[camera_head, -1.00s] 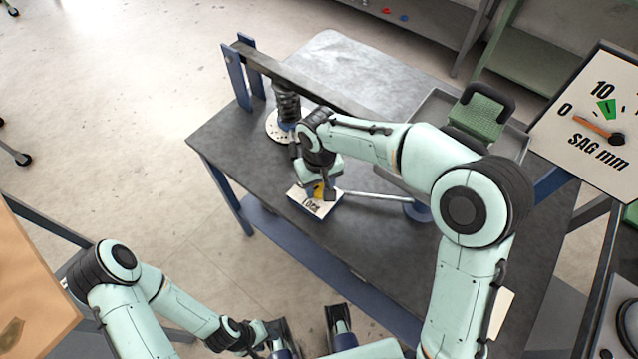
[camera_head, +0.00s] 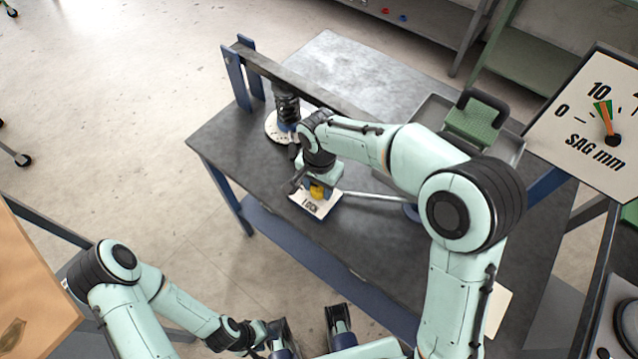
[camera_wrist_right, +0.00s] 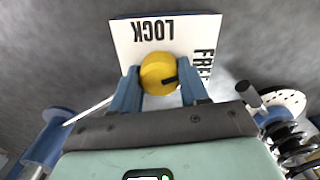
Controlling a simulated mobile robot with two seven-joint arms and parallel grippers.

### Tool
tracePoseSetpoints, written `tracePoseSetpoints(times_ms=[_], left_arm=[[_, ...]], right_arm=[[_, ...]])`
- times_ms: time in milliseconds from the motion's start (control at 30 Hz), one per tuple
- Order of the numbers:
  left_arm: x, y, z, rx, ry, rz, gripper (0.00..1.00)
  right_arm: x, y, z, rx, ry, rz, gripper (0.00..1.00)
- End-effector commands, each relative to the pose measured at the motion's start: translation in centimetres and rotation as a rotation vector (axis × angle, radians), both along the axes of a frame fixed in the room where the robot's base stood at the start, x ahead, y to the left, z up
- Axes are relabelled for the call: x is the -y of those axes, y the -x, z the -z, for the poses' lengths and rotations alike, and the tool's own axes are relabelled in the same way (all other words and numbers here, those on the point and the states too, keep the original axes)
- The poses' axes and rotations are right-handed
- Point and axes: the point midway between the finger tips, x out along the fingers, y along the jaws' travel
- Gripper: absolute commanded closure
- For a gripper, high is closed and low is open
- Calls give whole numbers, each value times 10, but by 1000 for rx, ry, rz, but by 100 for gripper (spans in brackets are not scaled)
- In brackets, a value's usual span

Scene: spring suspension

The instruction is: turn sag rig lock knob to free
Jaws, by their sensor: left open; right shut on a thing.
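The yellow lock knob (camera_wrist_right: 158,72) sits on a white plate (camera_wrist_right: 126,42) marked LOCK and FREE. In the right wrist view its black pointer mark faces right, toward the FREE side. My right gripper (camera_wrist_right: 160,88) is shut on the knob, one blue finger on each side. In the head view the knob (camera_head: 317,191) shows just below my right gripper (camera_head: 318,186), and the plate (camera_head: 318,206) shows only partly. The sag gauge (camera_head: 590,140) has its orange needle up near the green mark by 10. My left gripper (camera_head: 310,326) is open and empty, low in the picture.
A black coil spring (camera_head: 287,103) stands on a round perforated plate (camera_head: 275,128) under a dark beam (camera_head: 300,80). A grey tray (camera_head: 425,112) with a green block (camera_head: 475,122) lies on the table's right. The front left tabletop (camera_head: 235,150) is clear.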

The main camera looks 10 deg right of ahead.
Motion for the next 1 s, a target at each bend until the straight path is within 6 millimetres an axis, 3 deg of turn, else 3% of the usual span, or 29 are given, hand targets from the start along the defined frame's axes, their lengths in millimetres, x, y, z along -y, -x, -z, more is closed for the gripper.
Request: tracePoseSetpoints(times_ms=[400, 1000], left_arm=[[0, -1, -5, 1, 0, 0, 57], [0, -1, -6, 2, 0, 0, 57]], right_arm=[[1, -1, -1, 4, 0, 270, 86], [1, -1, -1, 5, -2, 346, 86]])
